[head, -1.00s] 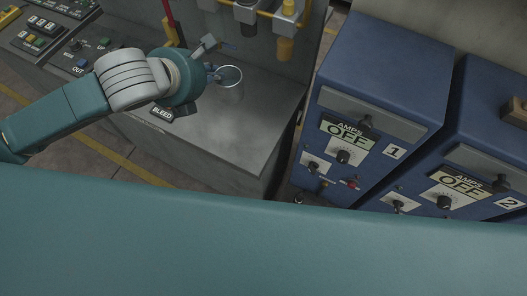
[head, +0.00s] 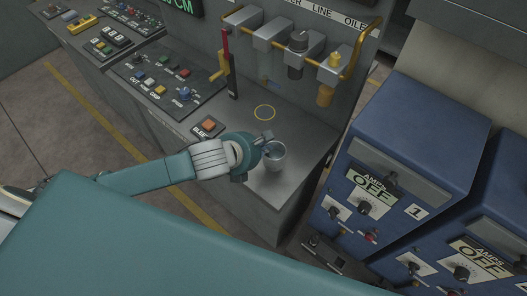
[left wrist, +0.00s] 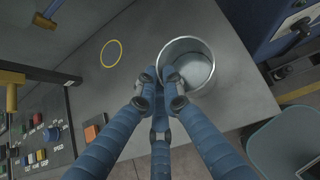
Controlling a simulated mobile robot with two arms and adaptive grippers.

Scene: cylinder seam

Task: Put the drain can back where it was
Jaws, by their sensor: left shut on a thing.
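The drain can (head: 275,160) is a small open metal cup at the front part of the bench top. My left gripper (head: 265,150) is shut on its left side in the head view. In the left wrist view the can (left wrist: 198,62) is round, open and empty-looking, with the fingers (left wrist: 166,76) at its near left rim. I cannot tell whether its base touches the bench. A yellow ring (head: 265,104) is marked on the bench top behind the can; in the left wrist view the ring (left wrist: 102,53) lies bare to the left of it. My right gripper is out of view.
The grey bench (head: 290,195) has clear top around the can. An orange BLEED button (head: 208,125) is left of it. A red lever (head: 228,62) and the air line units with a yellow-capped oiler (head: 328,75) stand behind. Blue AMPS cabinets (head: 410,140) stand at the right.

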